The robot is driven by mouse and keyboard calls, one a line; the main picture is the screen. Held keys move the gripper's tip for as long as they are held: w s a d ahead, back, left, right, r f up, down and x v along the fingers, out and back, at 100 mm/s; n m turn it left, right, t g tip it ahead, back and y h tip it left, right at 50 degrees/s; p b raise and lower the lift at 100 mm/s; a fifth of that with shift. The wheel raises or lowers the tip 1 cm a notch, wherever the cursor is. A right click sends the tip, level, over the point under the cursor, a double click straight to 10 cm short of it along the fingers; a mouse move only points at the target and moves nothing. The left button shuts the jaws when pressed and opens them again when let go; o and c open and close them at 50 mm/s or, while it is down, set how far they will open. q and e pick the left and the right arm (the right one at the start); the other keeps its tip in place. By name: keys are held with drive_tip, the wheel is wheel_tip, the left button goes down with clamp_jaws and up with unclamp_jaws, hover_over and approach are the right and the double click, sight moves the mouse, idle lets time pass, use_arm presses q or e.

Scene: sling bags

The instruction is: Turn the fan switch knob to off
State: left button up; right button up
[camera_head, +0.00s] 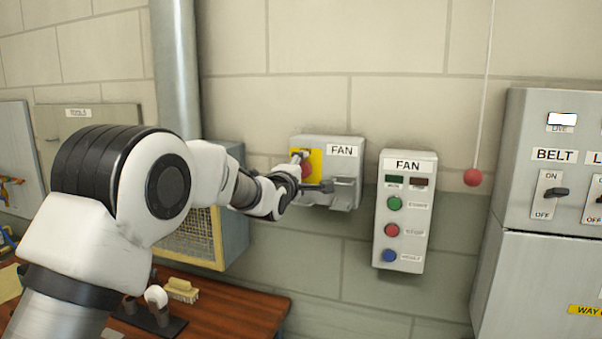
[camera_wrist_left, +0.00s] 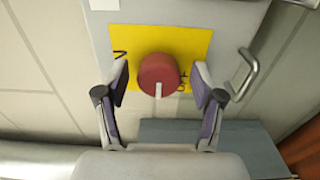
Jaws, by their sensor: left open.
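The fan switch box (camera_head: 352,152), a grey box labelled FAN, is on the wall in the head view. Its red round knob (camera_wrist_left: 158,72) sits on a yellow plate (camera_wrist_left: 195,42) in the left wrist view. A white mark on the knob points down in that picture. In the head view the knob (camera_head: 307,170) is partly hidden by my left gripper (camera_head: 303,180). In the left wrist view my left gripper (camera_wrist_left: 160,84) is open, one finger on each side of the knob, with gaps visible. The plate's lettering is mostly hidden. My right gripper is not in view.
A handle (camera_wrist_left: 245,75) sticks out beside the yellow plate. A FAN button box (camera_head: 404,210) is to the right, then a red ball (camera_head: 473,177) on a cord and a grey cabinet (camera_head: 540,235) with BELT switch. A wooden bench (camera_head: 235,310) is below.

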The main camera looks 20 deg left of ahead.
use_arm(q)
drive_tip(key=s, duration=1.2)
drive_tip(key=shift+a, duration=0.2)
